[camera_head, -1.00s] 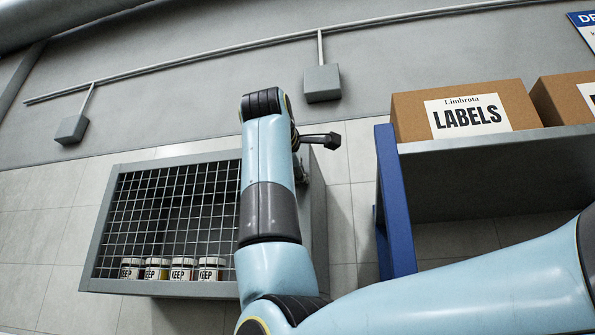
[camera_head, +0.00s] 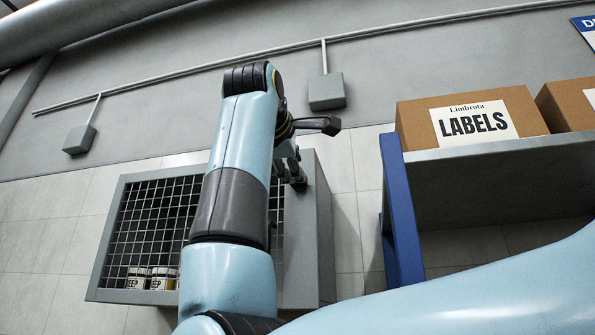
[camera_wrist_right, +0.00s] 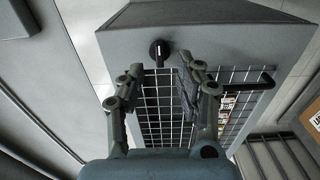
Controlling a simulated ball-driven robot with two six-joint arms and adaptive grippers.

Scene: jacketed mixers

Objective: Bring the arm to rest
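My right arm (camera_head: 235,200) rises from the lower right in the head view and stands in front of a grey cabinet with a wire-mesh door (camera_head: 157,215). My right gripper shows only in part behind the arm there. In the right wrist view my right gripper (camera_wrist_right: 158,70) is open, its two fingers apart with nothing between them. Beyond the fingertips are the cabinet (camera_wrist_right: 215,35), a black knob (camera_wrist_right: 160,50) on it and a black bar handle (camera_wrist_right: 250,82) at the right. Contact with the cabinet cannot be told. My left gripper is not in view.
Jars with labels (camera_head: 138,278) stand behind the mesh, partly hidden by my arm. A blue-framed shelf (camera_head: 401,215) at the right carries a LABELS box (camera_head: 470,118) and another box. Grey wall boxes (camera_head: 326,91) and a conduit line the back wall.

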